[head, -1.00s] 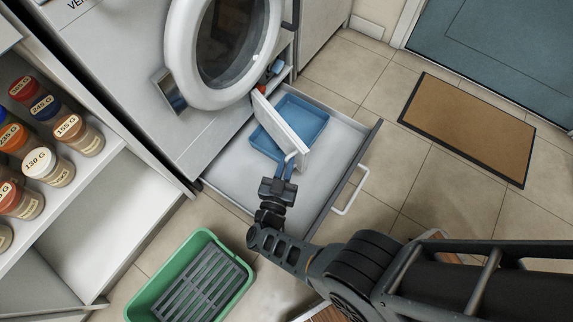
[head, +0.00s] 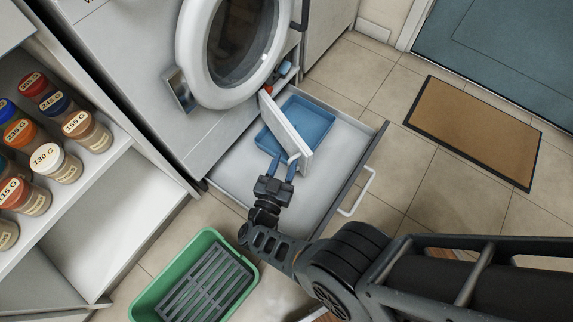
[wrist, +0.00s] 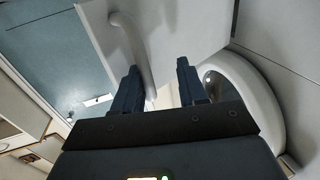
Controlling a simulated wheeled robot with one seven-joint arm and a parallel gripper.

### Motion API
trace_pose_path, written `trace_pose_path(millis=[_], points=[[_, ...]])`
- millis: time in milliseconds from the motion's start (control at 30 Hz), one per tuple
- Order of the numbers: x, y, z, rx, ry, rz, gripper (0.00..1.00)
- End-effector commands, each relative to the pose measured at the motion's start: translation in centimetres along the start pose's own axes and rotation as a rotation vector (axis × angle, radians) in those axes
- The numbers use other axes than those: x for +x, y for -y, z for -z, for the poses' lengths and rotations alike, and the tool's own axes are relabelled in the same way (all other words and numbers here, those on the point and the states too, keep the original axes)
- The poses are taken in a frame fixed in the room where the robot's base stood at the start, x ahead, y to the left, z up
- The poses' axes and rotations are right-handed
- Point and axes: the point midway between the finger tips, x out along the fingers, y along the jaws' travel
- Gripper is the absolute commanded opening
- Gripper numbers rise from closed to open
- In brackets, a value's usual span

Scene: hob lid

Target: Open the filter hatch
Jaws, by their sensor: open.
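The filter hatch (head: 288,128) is a white panel low on the washing machine. It stands swung out from the machine front, over the pulled-out drawer. Its pale bar handle (head: 294,158) is at the free end nearest my gripper. My gripper (head: 283,161) is open at that end, with its two blue fingers spread. In the wrist view the hatch panel (wrist: 172,32) fills the upper middle. The curved handle (wrist: 135,45) runs down between the fingers, close to the left one; I cannot tell whether they touch. The lower end of the handle is partly hidden.
The open drawer (head: 340,160) holds a blue tray (head: 312,112) under the hatch. The round washer door (head: 187,55) is above. A green tray (head: 250,275) stands on the floor, and shelves with jars are left. Tiled floor is clear to the right, around a brown mat (head: 470,130).

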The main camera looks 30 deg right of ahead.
Motion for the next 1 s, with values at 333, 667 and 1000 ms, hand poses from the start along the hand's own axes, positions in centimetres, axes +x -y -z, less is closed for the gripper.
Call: trace_pose_path(millis=[333, 667, 1000], points=[[0.0, 0.0, 0.1, 0.002, -0.002, -0.001, 0.38], [0.0, -0.2, 0.0, -0.001, 0.000, -0.003, 0.38], [0.0, -0.2, 2.5, -0.001, -0.002, -0.004, 0.38]])
